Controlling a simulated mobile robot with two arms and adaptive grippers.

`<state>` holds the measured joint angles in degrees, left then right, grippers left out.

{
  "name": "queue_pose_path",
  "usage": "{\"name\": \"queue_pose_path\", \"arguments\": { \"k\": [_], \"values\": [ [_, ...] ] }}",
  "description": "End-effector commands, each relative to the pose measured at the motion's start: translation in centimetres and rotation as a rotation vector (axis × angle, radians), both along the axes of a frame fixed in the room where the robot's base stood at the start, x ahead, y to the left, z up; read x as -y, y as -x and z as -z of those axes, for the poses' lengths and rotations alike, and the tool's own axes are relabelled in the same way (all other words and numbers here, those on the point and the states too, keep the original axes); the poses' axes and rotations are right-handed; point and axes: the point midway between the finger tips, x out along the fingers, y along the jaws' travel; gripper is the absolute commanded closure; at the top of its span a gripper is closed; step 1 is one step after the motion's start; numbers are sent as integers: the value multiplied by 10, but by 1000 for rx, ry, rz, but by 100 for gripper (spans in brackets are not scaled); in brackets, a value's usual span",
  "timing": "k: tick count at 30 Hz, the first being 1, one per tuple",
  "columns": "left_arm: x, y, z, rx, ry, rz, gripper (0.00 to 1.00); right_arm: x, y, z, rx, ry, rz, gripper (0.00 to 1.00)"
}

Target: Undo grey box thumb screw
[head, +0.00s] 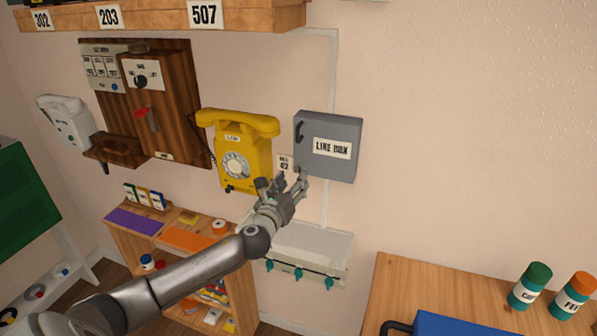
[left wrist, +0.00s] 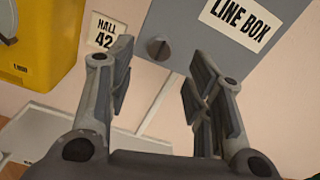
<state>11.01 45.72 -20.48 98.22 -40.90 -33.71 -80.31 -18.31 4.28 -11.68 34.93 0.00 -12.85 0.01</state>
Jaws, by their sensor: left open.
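The grey box (head: 341,153), labelled LINE BOX, is fixed to the wall right of the yellow phone. It also shows in the left wrist view (left wrist: 192,40). Its thumb screw (left wrist: 158,48) is a round grey knob with a slot, at the box's lower left corner. My left gripper (head: 283,184) is in front of the box's lower left corner. In the left wrist view the left gripper (left wrist: 160,72) is open and empty, and the thumb screw shows between and beyond its fingers. I cannot tell whether they touch it. My right gripper is not in view.
A yellow dial phone (head: 240,150) hangs close left of the box, with a HALL 42 tag (left wrist: 103,30) between them. A pale wall unit (head: 310,245) with teal knobs is below. A wooden table (head: 395,285) stands at lower right. Wall right of the box is clear.

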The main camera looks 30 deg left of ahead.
Motion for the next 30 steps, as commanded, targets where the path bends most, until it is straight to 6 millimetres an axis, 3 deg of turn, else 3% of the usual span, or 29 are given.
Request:
{"name": "queue_pose_path", "arguments": {
  "k": [9, 23, 30],
  "values": [
    [-9, -38, 0, -1, 2, -2, 52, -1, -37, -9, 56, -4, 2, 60],
    [-11, -46, 1, -2, 0, 1, 52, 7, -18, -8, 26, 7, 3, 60],
    [-11, -46, 1, -2, 1, 0, 82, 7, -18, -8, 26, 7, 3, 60]
  ]
}}
